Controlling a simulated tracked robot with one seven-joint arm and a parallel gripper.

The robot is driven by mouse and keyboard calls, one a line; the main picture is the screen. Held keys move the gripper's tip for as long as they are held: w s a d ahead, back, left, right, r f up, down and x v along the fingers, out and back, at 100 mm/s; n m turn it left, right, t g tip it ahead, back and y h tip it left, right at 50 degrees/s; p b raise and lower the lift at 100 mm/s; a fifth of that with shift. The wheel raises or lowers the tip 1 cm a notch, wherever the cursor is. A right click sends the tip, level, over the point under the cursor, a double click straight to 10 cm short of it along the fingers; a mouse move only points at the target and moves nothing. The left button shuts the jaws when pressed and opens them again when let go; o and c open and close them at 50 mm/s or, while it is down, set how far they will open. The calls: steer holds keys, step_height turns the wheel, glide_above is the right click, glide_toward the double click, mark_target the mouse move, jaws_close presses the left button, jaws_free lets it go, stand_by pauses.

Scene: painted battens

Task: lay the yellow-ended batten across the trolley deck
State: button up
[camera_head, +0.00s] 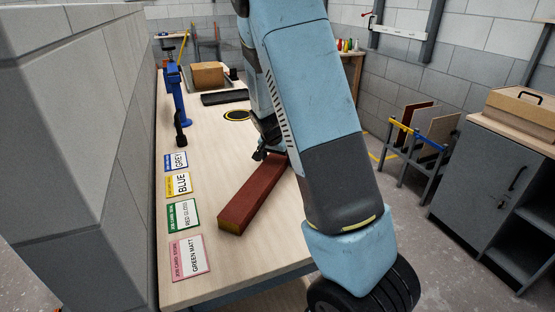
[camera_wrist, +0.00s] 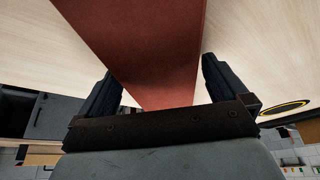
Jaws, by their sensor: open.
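A dark red batten (camera_head: 255,192) lies flat on the bench top, slanting from the near left to the far right. Its near end face is yellow (camera_head: 231,227); its far end is hidden behind my arm. My gripper (camera_head: 266,146) is open over the batten's far part, mostly hidden by my arm. In the wrist view the red batten (camera_wrist: 155,45) runs between the two separated fingers of my gripper (camera_wrist: 160,78). I cannot tell whether either finger touches it. I cannot make out the trolley deck in either view.
The bench top (camera_head: 210,150) carries several job cards (camera_head: 184,215) along its left side. A blue upright tool (camera_head: 176,98), a black tray (camera_head: 225,97) and a cardboard box (camera_head: 208,75) stand farther back. A block wall (camera_head: 85,150) rises at left; a grey cabinet (camera_head: 478,175) stands at right.

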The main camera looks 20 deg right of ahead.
steer(key=v, duration=1.1)
steer(key=s+a+r+n+t+y, duration=0.1)
steer(key=s+a+r+n, duration=0.15)
steer(key=s+r, duration=0.55)
steer(key=s+a+r+n+t+y, duration=0.1)
steer(key=s+r+n, duration=0.3)
steer(key=s, duration=0.8)
steer(key=s+a+r+n+y, duration=0.1)
steer(key=s+a+r+n, duration=0.3)
steer(key=s, duration=0.6)
steer(key=m+g+h, duration=0.2)
steer(key=m+h, duration=0.1)
steer(key=m, duration=0.8)
glide_above(277, 157)
steer(key=s+a, duration=0.4)
step_height(277, 157, down, 14)
steer(key=shift+n, duration=0.25)
steer(key=x, duration=0.8)
steer(key=shift+w+d+f, duration=0.2)
steer(key=shift+w, duration=0.1)
steer(key=shift+x, duration=2.55)
steer(key=shift+w+d, duration=0.1)
steer(key=shift+d, duration=0.05)
steer(key=shift+c, duration=0.4)
